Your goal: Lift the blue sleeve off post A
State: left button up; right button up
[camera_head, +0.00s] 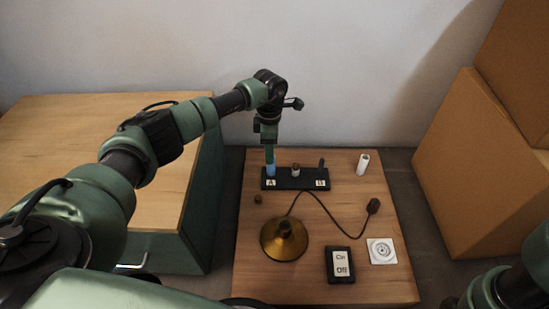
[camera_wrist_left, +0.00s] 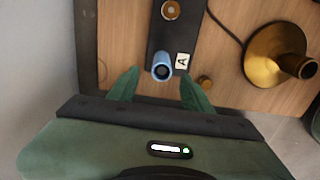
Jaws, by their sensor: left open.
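The blue sleeve (camera_head: 270,170) stands upright on post A at the left end of a black block (camera_head: 296,184) marked A and B. In the left wrist view the blue sleeve (camera_wrist_left: 159,72) shows as a ring, seen from above, beside the A label (camera_wrist_left: 182,61). My left gripper (camera_head: 270,153) points down right above the sleeve. Its two green fingers (camera_wrist_left: 160,90) are spread, with the sleeve showing just beyond the gap between them. The fingers hold nothing. I cannot tell from these views how far the tips are above the sleeve. My right gripper does not show.
On the wooden table stand a brass lamp base (camera_head: 285,240), an On/Off switch (camera_head: 340,265), a white socket plate (camera_head: 381,251), a white cylinder (camera_head: 362,164) and a dark cable (camera_head: 335,222). A wooden-topped cabinet (camera_head: 60,125) is left. Cardboard boxes (camera_head: 490,170) stand right.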

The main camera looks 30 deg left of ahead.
aim_at(271, 166)
pick_arm(q)
jog(key=shift+f, duration=0.35)
notch_tip(271, 166, down, 8)
jog(key=b, duration=0.5)
jog(key=shift+d+r, duration=0.1)
jog(key=shift+r, duration=0.05)
jog(key=shift+r, duration=0.1)
grip_shut()
jog(key=shift+r, duration=0.15)
